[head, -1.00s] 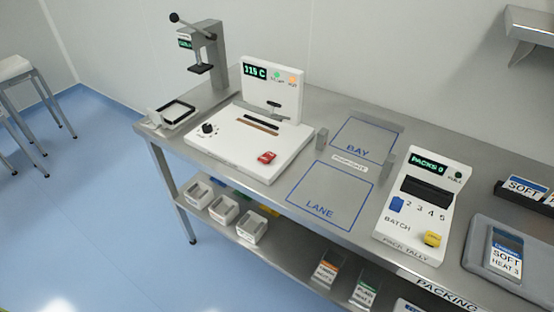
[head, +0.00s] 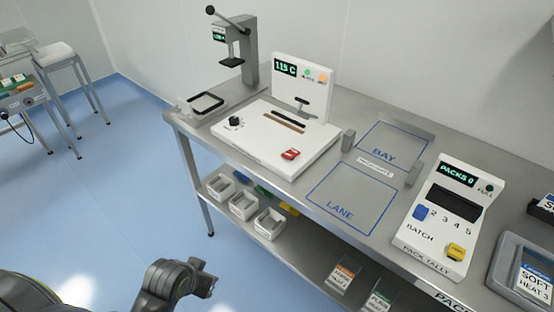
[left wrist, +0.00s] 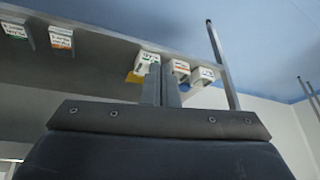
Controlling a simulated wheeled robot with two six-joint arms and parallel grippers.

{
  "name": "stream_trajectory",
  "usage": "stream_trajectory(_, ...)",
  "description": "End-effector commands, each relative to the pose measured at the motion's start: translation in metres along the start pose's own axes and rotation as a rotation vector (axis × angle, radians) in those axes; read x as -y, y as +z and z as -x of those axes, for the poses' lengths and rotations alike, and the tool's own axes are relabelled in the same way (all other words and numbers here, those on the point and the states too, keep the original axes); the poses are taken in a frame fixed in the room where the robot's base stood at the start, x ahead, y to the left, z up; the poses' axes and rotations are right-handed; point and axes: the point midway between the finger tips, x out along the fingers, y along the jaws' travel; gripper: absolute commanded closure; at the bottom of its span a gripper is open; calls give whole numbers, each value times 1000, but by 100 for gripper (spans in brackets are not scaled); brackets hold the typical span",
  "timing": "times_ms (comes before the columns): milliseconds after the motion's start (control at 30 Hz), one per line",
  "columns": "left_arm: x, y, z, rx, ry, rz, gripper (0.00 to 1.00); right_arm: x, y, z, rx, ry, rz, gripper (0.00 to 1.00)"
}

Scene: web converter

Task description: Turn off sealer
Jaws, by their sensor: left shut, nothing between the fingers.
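The white sealer (head: 258,148) stands on the steel bench in the head view. Its upright panel (head: 303,90) reads 115 C, with a green and an orange light beside the display. A red switch (head: 290,154) is on its front right and a black knob (head: 234,121) on its left. My left gripper (head: 206,278) is low at the bottom of the head view, in front of the bench and well apart from the sealer. In the left wrist view its fingers (left wrist: 161,85) are together and empty. My right gripper is not in view.
A press (head: 236,50) and a small tray (head: 207,103) stand left of the sealer. Right are marked BAY and LANE areas, both empty, and a pack tally box (head: 450,215). White bins (head: 244,206) sit on the lower shelf. Open floor lies left of the bench.

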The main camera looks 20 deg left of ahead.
Motion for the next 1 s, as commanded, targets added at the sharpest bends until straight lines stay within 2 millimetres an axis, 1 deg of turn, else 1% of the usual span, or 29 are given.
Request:
stream_trajectory(33,-4,-36,9,-73,24,-25,100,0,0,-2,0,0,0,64)
stream_trajectory(67,-6,-51,12,-102,38,-36,100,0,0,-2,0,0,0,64)
stream_trajectory(100,-9,-71,15,-140,57,-51,100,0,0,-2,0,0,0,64)
stream_trajectory(167,-14,-100,19,-195,85,-71,100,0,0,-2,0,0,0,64)
stream_trajectory(200,-17,-119,22,-231,103,-85,100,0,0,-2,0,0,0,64)
stream_trajectory(267,-21,-147,26,-285,128,-104,100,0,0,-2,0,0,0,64)
stream_trajectory(300,-24,-166,29,-319,145,-116,100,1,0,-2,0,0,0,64)
stream_trajectory(367,-28,-194,34,-370,169,-133,100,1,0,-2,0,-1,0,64)
stream_trajectory(400,-30,-212,38,-404,185,-143,100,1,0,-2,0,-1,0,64)
stream_trajectory(467,-34,-239,45,-453,207,-157,100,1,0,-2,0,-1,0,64)
stream_trajectory(500,-36,-256,50,-482,222,-165,100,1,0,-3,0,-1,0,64)
stream_trajectory(600,-40,-294,63,-550,252,-182,100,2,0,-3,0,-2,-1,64)
stream_trajectory(700,-43,-322,75,-602,277,-192,100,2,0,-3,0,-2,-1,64)
stream_trajectory(800,-45,-341,84,-636,292,-199,100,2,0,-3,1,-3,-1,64)
stream_trajectory(900,-46,-350,89,-654,302,-201,100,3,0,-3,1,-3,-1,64)
stream_trajectory(1000,-46,-354,91,-662,305,-202,100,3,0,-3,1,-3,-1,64)
